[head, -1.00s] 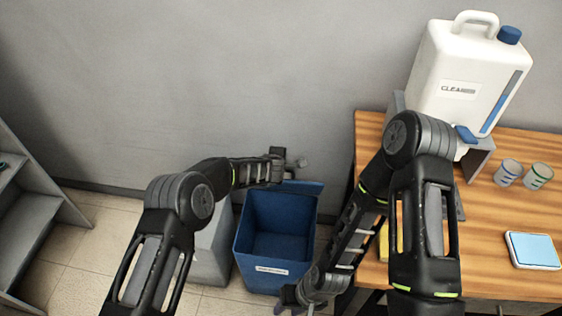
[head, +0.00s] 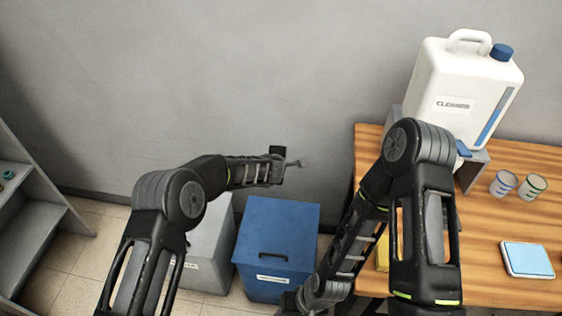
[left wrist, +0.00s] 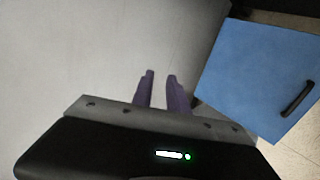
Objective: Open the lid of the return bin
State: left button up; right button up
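A blue bin (head: 276,284) stands on the floor between a grey bin and the table. Its flat blue lid (head: 277,228) is down and closed, with a dark handle (head: 273,256) near the front edge. The lid also shows in the left wrist view (left wrist: 255,75). The labels are too small to read, so I cannot tell which bin is the return bin. My left gripper (head: 293,163) is by the wall above the bin's back edge, apart from the lid. Its purple fingers (left wrist: 162,90) are parted and empty. My right gripper is mostly cut off at the bottom edge.
The grey bin (head: 208,262) stands left of the blue one, partly behind my left arm. A wooden table (head: 480,270) at right holds a white cleaner jug (head: 455,85), cups (head: 503,183) and a blue-topped pad (head: 527,259). A grey shelf (head: 35,235) is at far left.

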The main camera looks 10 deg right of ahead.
pick_arm(q)
jog(key=shift+s, duration=0.1)
jog(key=b+v, duration=0.2)
jog(key=v, duration=0.6)
dwell(0.7)
